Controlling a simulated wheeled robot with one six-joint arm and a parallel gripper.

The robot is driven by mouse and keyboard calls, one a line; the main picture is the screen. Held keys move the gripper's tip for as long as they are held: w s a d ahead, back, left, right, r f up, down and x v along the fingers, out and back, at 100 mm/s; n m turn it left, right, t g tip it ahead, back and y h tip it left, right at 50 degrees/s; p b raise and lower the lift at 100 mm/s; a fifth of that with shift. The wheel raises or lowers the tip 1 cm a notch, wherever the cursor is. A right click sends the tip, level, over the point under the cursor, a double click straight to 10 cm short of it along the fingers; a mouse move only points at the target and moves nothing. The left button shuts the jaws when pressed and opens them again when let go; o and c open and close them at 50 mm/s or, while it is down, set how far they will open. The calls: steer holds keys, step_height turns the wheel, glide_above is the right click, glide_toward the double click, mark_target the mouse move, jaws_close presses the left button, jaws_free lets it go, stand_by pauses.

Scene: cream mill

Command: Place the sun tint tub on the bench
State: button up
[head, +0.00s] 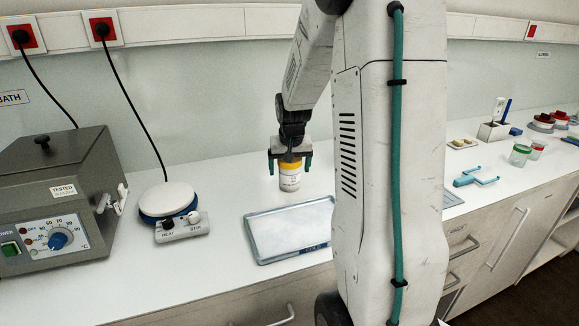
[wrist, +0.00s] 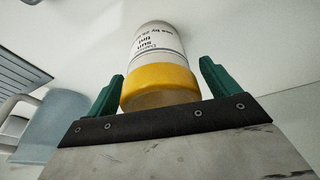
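The sun tint tub (head: 290,179) is a white tub with a yellow lid and a printed label. In the head view it is upright at the bench surface (head: 225,205), behind the grey tray; its base appears to rest on the bench. My gripper (head: 290,163) is above it, pointing down, with one green finger on each side of the lid. In the wrist view the tub (wrist: 158,55) is between the fingers (wrist: 161,85), and narrow gaps show on both sides. The fingers look open around it, not gripping.
A grey tray (head: 262,247) lies in front of the tub. A hotplate stirrer (head: 168,200) and a water bath (head: 55,200) stand to the left. To the right are a blue clamp-like tool (head: 475,177), a green-lidded jar (head: 520,154) and a holder (head: 494,131). My arm hides the middle of the bench.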

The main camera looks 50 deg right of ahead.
steer(key=v, duration=1.2)
steer(key=shift+r, duration=0.15)
steer(key=s+a+r+n+y, duration=0.1)
steer(key=s+a+r+n, duration=0.1)
steer(key=s+a, duration=0.5)
steer(key=s+a+r+n, duration=0.1)
steer(key=s+a+n, duration=0.1)
steer(key=a, duration=0.9)
steer(key=s+a+f+n+g+y, duration=0.1)
steer(key=s+a+f+n, duration=0.1)
steer(key=s+a, duration=0.7)
steer(key=s+n, duration=0.1)
steer(key=s, duration=0.3)
steer(key=shift+s+f, duration=0.15)
steer(key=shift+s, duration=0.05)
steer(key=shift+a, duration=0.1)
